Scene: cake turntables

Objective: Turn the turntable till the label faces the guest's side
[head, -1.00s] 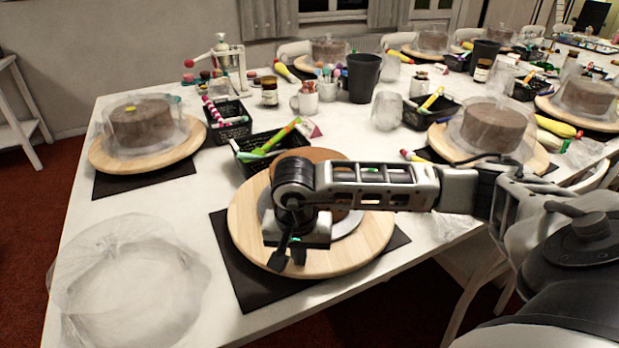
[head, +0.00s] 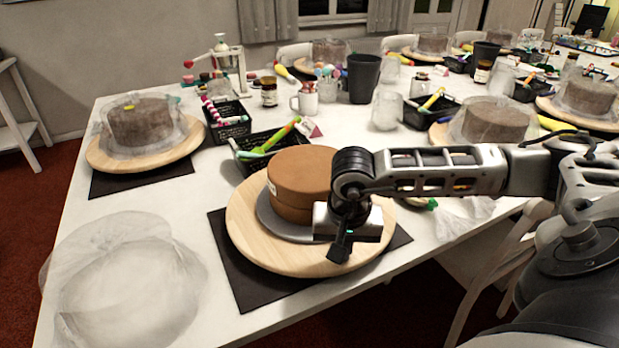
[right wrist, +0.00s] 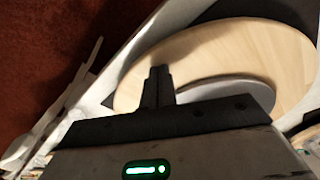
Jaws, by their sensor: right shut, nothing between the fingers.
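The wooden turntable (head: 262,246) sits on a black mat (head: 243,281) near the table's front edge. On it a brown cake (head: 302,170) stands on a grey plate (head: 272,222). A small pale label (head: 272,188) shows on the cake's left side. My right gripper (head: 341,247) is shut and empty, over the front right part of the turntable; it hides part of the cake and plate. In the right wrist view the shut fingers (right wrist: 158,85) are over the turntable's wood (right wrist: 215,55), beside the plate (right wrist: 235,86); whether they touch the wood I cannot tell. My left gripper is not in view.
A clear crumpled cover (head: 125,285) lies at the table's front left. A black basket with pens (head: 262,155) is just behind the turntable. Another turntable (head: 180,148) with a covered cake stands at the left. A chair (head: 490,265) is at the front right.

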